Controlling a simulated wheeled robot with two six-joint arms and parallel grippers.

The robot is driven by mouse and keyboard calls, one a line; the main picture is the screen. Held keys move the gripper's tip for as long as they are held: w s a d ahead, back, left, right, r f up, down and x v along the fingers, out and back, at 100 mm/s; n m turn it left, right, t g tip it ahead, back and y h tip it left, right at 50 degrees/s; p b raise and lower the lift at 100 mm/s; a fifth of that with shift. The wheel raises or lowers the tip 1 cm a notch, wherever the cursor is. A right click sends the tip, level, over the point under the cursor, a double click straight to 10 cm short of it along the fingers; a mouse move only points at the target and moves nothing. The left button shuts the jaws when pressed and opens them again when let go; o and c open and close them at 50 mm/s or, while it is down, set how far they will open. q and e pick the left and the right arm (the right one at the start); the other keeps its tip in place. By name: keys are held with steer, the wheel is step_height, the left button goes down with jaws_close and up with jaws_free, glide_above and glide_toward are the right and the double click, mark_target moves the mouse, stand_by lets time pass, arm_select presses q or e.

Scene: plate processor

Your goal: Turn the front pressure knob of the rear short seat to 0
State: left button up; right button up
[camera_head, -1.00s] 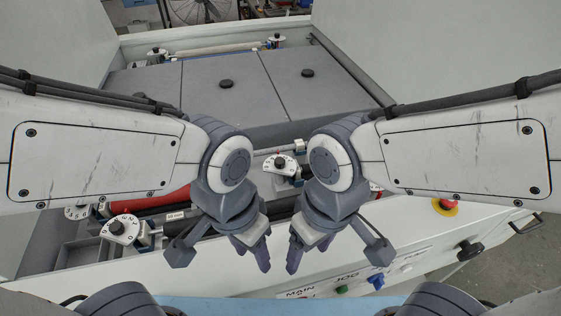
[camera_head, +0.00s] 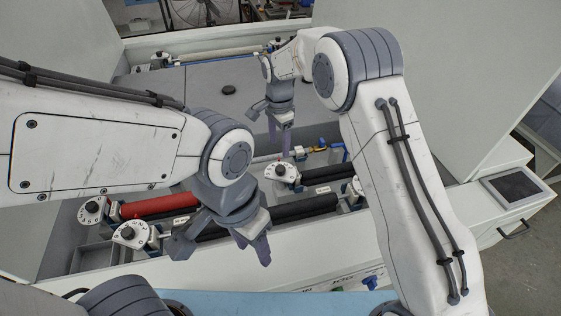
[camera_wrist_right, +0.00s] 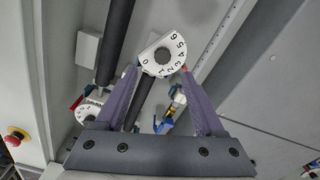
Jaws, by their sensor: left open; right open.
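A white dial plate with a black knob (camera_head: 281,171) sits below my right gripper (camera_head: 280,147) in the head view. In the right wrist view, the dial (camera_wrist_right: 164,54) shows numbers 0 to 6 around its black knob. My right gripper (camera_wrist_right: 159,72) is open, with one finger on each side of the dial's lower edge. I see no grip on the knob, and I cannot tell its setting. My left gripper (camera_head: 253,248) hangs open and empty over the front of the machine, right of the front left dial (camera_head: 128,234).
Another dial (camera_head: 93,209) stands beside a red roller (camera_head: 160,204). Black rollers (camera_head: 305,207) run across the opening. Two far knobs (camera_head: 160,57) (camera_head: 275,43) are at the back. A second dial (camera_wrist_right: 88,112) and a red emergency button (camera_wrist_right: 16,137) show in the wrist view.

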mark_target(280, 168)
steer(key=shift+m, duration=0.3)
steer(key=f+b, duration=0.2)
steer(key=f, duration=0.1)
steer(key=f+b, duration=0.3)
steer(key=f, duration=0.1)
steer(key=w+f+b, duration=0.1)
steer(key=f+b, duration=0.2)
steer(key=f, duration=0.1)
steer(key=shift+d+f, duration=0.15)
steer(key=shift+s, duration=0.1)
jaws_close()
